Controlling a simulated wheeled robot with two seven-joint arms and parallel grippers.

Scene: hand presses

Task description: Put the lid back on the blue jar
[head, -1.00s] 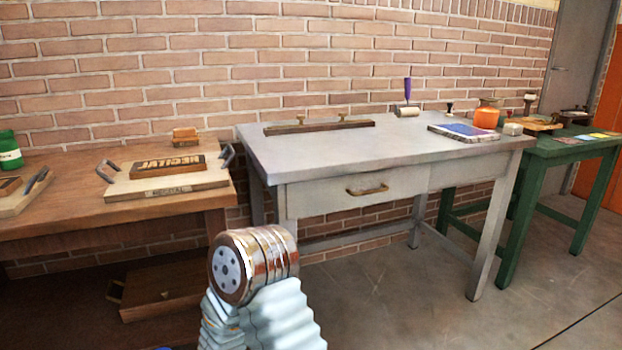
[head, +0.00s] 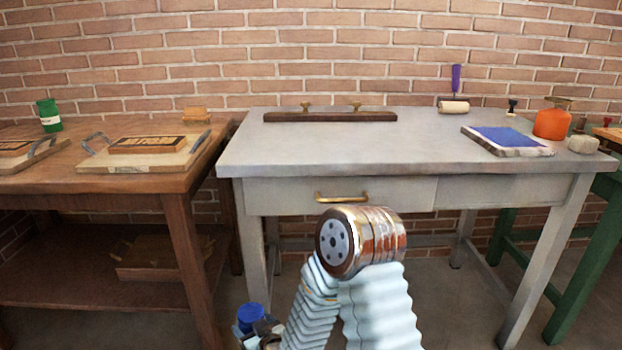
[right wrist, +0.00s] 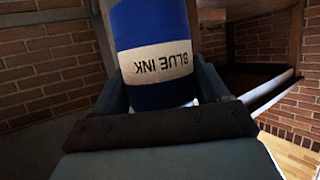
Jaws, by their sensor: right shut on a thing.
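The blue jar (right wrist: 150,88) fills the upper middle of the right wrist view, with a white band whose words "BLUE INK" read upside down. My right gripper (right wrist: 165,100) is shut on it. In the head view the blue jar (head: 251,316) shows small at the lower edge, in my right gripper (head: 262,330), below and in front of the grey table. Most of it is hidden there. I cannot tell whether its mouth is open. I cannot make out a separate lid in either view. My left gripper is not in view.
The grey table (head: 330,150) has a bare middle and front. On it are a dark wooden bar (head: 330,117), a roller (head: 453,107), a blue-topped slab (head: 505,141), and an orange jar (head: 551,124). A brown bench (head: 110,185) at left holds a green jar (head: 49,116).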

